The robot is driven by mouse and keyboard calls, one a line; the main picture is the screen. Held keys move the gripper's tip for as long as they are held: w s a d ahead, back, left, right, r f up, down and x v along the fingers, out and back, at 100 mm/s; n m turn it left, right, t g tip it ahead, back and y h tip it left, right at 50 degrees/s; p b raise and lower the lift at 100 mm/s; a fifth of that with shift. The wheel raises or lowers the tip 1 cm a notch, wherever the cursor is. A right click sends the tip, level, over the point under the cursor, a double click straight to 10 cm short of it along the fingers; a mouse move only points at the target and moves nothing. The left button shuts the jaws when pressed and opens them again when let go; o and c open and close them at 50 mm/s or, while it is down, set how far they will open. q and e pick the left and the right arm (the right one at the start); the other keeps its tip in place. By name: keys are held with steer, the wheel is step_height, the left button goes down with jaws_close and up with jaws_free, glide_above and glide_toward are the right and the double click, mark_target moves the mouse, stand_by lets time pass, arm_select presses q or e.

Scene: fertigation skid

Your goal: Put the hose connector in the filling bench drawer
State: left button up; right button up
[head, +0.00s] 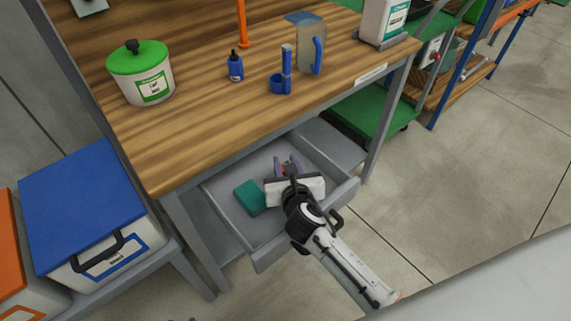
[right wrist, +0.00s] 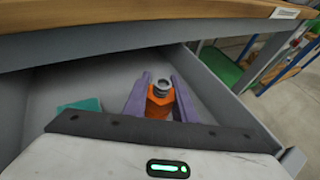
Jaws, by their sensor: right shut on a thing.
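The hose connector (right wrist: 160,100) is an orange piece with a grey threaded ring on top, and it shows in the right wrist view between two purple fingers. My right gripper (head: 287,165) is shut on it and reaches over the front of the open drawer, with the fingers over the inside. The filling bench drawer (head: 272,254) is grey and pulled out under the bench; it also shows in the right wrist view (right wrist: 60,82). Whether the connector touches the drawer floor I cannot tell. In the head view my gripper largely hides the connector. My left gripper is out of view.
A teal block (head: 249,197) lies in the drawer, left of my gripper. The wooden bench top (head: 200,135) overhangs the drawer's back and holds a green-lidded tub (head: 141,80), a blue bottle (head: 235,68) and a jug (head: 311,50). A blue-lidded box (head: 80,205) stands to the left.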

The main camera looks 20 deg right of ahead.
steer(key=shift+f, duration=0.45)
steer(key=shift+f+b, duration=0.1)
steer(key=shift+b, duration=0.2)
steer(key=o, duration=1)
